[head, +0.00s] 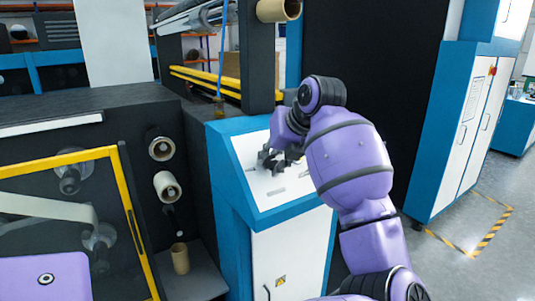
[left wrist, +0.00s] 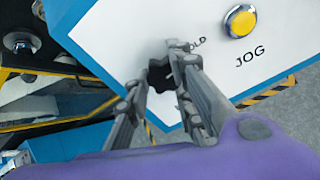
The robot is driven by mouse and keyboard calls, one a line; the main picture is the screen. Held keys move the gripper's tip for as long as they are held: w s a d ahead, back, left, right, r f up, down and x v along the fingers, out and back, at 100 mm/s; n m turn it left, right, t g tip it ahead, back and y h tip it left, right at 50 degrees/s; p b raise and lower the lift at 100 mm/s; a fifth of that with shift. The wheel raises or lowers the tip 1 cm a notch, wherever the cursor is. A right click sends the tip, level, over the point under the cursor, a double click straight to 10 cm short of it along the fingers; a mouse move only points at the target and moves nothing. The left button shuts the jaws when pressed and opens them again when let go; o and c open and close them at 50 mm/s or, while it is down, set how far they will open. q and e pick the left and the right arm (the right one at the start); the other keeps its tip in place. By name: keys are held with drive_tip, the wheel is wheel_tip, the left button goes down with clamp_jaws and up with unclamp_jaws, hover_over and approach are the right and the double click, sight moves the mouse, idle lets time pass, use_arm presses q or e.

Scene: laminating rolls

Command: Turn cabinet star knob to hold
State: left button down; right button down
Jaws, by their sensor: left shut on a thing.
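The cabinet (head: 226,175) is blue with a sloped white panel (head: 245,150). The black star knob (left wrist: 158,76) sits on that panel, between the two fingers of my left gripper (head: 270,159) in the left wrist view. The left gripper is shut on the knob and partly covers it. The knob's pointing direction cannot be told. In the head view the gripper hides most of the knob. My right gripper is not in view.
A yellow button (left wrist: 240,20) marked JOG is near the gripper. A dark machine with a yellow-framed window (head: 60,160) and rolls (head: 168,187) stands left of the cabinet. A blue and white cabinet (head: 465,130) stands at right, beside hazard-striped floor tape (head: 490,232).

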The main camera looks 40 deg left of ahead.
use_arm(q)
drive_tip(key=shift+s+a+f+m+p, duration=0.1)
drive_tip(key=shift+s+a+m+p, duration=0.1)
drive_tip(key=shift+m+p, duration=0.25)
idle(0.3)
drive_tip(key=c, duration=1.6)
unclamp_jaws()
drive_tip(key=shift+c, duration=0.2)
drive_tip(key=shift+d+r, duration=0.25)
drive_tip(key=shift+r, duration=0.15)
drive_tip(key=v, duration=1.1)
drive_tip(key=shift+d+r, duration=0.1)
